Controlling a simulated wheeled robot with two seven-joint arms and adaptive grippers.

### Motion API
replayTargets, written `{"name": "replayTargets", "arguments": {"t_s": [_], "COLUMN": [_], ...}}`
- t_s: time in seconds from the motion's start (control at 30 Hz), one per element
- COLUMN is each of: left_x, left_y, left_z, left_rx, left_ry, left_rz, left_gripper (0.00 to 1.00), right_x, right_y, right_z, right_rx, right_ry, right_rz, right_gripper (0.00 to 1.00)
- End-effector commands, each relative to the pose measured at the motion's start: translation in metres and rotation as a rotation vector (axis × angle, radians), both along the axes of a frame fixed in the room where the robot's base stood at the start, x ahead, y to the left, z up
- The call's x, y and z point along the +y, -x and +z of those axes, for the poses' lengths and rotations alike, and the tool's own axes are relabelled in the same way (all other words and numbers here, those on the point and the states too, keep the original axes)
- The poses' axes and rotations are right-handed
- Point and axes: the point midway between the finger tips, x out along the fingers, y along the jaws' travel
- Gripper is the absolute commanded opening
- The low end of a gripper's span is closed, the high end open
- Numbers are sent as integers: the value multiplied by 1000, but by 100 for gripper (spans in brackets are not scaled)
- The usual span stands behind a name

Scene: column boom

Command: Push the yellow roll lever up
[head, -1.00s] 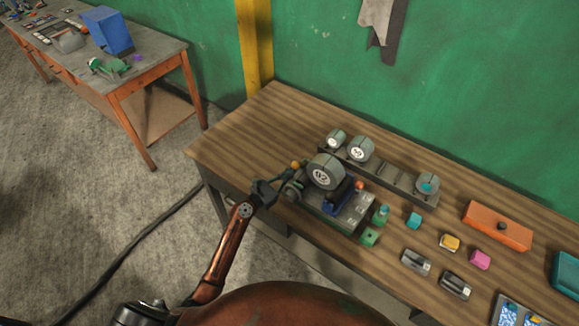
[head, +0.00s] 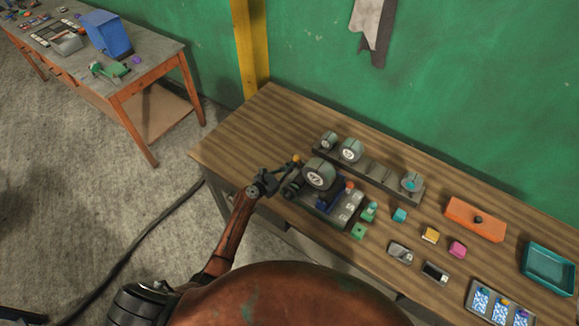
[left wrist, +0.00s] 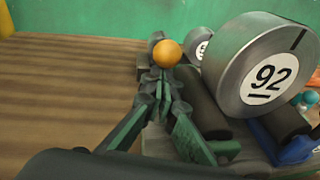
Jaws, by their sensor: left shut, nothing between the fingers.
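The yellow roll lever shows as an orange-yellow ball knob (head: 297,158) on the left side of a grey machine (head: 346,207) on the wooden bench. It also shows in the left wrist view (left wrist: 167,53), just beyond my fingertips. My left gripper (head: 287,174) is shut and empty, beside the machine's left end and close to the knob. In the left wrist view the green fingers (left wrist: 163,82) meet just below the ball. I cannot tell whether they touch the lever; its stem is mostly hidden. My right gripper is not in view.
A grey roll marked 92 (left wrist: 262,68) stands close right of the fingers. Behind the machine is a dark rack (head: 378,172) with more rolls. Small blocks, an orange box (head: 475,219) and a teal tray (head: 548,269) lie to the right. The bench's left end is bare.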

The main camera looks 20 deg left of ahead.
Motion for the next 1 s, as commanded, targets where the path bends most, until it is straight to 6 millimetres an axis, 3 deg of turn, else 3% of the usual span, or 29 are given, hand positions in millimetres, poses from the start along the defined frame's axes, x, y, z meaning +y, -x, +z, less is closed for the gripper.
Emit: {"name": "replayTargets", "arguments": {"t_s": [0.03,0.2,0.7,1.0], "left_x": [-3,-6,-15,-17], "left_y": [-5,-16,-36,-39], "left_z": [12,19,28,31], "left_rx": [-7,-8,-11,-14], "left_ry": [3,3,3,5], "left_rz": [-1,0,-1,0], "left_gripper": [0,0,0,0], "right_x": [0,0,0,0], "right_y": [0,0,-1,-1], "right_z": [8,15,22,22], "right_rx": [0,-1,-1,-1], "right_ry": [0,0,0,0], "right_rz": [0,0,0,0], "right_gripper": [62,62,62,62]}}
